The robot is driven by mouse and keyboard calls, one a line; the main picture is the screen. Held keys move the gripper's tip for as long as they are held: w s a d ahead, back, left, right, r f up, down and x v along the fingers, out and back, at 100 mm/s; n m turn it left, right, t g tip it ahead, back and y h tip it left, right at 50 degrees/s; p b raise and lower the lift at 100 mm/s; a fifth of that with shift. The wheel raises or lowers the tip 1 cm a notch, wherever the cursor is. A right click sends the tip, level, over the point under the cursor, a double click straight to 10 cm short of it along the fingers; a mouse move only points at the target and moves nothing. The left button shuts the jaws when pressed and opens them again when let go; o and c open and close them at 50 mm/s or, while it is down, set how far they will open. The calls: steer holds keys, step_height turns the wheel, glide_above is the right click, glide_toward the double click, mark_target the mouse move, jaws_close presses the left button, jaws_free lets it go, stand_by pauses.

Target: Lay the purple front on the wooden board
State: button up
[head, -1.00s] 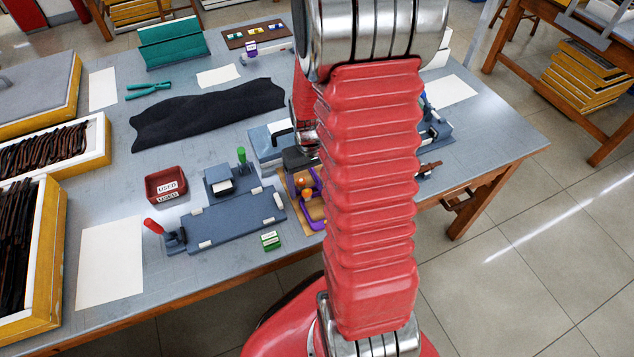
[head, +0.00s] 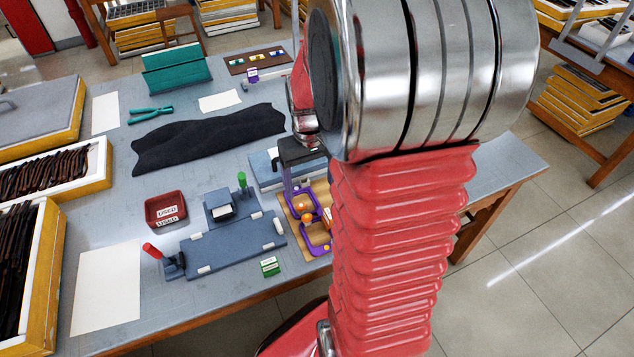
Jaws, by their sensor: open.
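The purple front (head: 309,219) lies on the wooden board (head: 321,190) at the near edge of the table, just left of my arm. Its two rims show, with small orange parts around the middle. My gripper (head: 289,186) is open, with its dark fingers pointing down at the far end of the purple front. I cannot tell whether a finger touches it. My arm hides the right side of the board.
A grey-blue fixture (head: 235,243) with a red-handled clamp (head: 153,251) stands left of the board. A small green box (head: 270,266) sits close by. A red tray (head: 166,209) and black cloth (head: 205,128) lie farther left.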

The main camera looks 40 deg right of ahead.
stand_by(0.4)
steer(key=s+a+r+n+t, duration=0.1)
steer(key=s+a+r, duration=0.3)
steer(key=a+r, duration=0.4)
steer(key=s+a+r+n+t, duration=0.2)
steer(key=s+a+r+t, duration=0.2)
steer(key=a+r, duration=0.4)
steer(key=a, duration=0.3)
steer(key=shift+a+t, duration=0.25)
steer(key=shift+t, duration=0.05)
steer(key=shift+r, duration=0.1)
stand_by(0.7)
